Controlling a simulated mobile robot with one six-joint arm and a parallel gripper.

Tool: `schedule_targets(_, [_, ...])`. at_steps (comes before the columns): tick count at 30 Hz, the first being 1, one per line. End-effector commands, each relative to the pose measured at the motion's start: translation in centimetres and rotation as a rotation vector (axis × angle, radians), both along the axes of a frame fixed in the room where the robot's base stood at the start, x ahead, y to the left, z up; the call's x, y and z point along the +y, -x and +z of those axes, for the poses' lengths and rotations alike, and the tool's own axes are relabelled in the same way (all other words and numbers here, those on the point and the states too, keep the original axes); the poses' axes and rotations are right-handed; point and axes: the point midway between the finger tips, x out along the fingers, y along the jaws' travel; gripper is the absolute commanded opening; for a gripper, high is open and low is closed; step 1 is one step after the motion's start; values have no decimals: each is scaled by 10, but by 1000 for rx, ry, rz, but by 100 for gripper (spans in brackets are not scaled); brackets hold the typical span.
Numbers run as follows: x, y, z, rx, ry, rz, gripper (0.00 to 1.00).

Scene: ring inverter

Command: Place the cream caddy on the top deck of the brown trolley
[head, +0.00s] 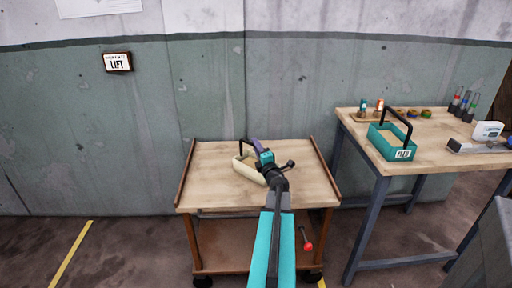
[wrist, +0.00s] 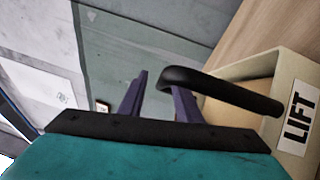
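The cream caddy (head: 249,170) sits on the top deck (head: 215,185) of the brown trolley, left of the deck's middle, and appears upright. Its black handle (head: 243,148) rises from it. In the wrist view the caddy (wrist: 261,68) shows at the right with a LIFT label, and its black handle (wrist: 230,92) reaches toward my fingers. My gripper (head: 257,146) is at the handle, above the caddy. In the wrist view my gripper's purple fingers (wrist: 158,98) stand apart; the handle hides part of the right one. Contact with the handle cannot be told.
A red-ended tool (head: 307,243) shows lower down.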

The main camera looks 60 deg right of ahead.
Motion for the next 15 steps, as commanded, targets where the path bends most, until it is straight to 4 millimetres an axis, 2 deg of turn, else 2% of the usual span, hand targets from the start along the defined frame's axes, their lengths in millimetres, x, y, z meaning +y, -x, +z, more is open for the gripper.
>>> schedule_targets(15, [35, 44, -6, 0, -1, -1, 31])
